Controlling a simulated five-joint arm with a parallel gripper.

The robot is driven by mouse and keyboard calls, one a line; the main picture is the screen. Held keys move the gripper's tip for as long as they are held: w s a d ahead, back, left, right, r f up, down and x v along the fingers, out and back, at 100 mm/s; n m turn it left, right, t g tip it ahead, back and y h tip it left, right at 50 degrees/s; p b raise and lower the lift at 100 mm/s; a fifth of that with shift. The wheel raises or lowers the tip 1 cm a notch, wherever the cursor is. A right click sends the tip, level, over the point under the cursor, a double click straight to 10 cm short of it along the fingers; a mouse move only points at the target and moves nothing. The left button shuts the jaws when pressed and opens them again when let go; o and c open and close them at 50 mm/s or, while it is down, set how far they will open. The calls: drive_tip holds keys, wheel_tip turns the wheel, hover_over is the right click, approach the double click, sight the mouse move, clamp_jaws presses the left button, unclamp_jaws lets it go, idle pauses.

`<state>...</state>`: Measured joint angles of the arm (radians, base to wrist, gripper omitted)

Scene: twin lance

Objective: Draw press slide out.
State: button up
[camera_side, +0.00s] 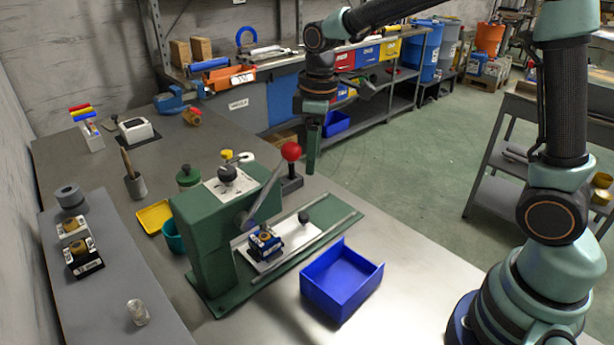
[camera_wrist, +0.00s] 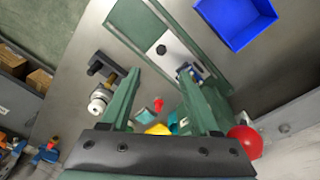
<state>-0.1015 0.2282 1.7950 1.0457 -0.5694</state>
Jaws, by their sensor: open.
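The green press (camera_side: 205,235) stands on the bench. Its pale metal slide (camera_side: 283,240) lies between two rails on the green base. A black knob (camera_side: 303,216) sits on the slide's outer end; it also shows in the wrist view (camera_wrist: 161,49). A dark blue fixture (camera_side: 264,244) with a brass-coloured top sits on the slide near the press body. My gripper (camera_side: 312,165) hangs above the bench, behind the press lever and apart from the knob. In the wrist view my gripper (camera_wrist: 161,75) is open and empty, the knob showing beyond and between its fingertips.
The lever's red ball (camera_side: 290,151) rises close to my gripper; it shows beside the right finger in the wrist view (camera_wrist: 245,142). A blue bin (camera_side: 342,280) stands right of the slide. A dark bracket (camera_side: 291,183) stands behind the rails. Bench right of the rails' end looks clear.

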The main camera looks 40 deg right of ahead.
sight(304, 215)
drive_tip(key=shift+n+g, duration=0.4)
drive_tip(key=shift+n, duration=0.2)
drive_tip(key=f, duration=0.5)
drive_tip(key=w+f, duration=0.1)
drive_tip(key=f, duration=0.4)
drive_tip(key=a+f, duration=0.1)
drive_tip(key=f, duration=0.4)
drive_tip(key=shift+w+f, duration=0.1)
drive_tip(key=shift+w, duration=0.3)
clamp_jaws()
drive_tip(key=shift+d, duration=0.15)
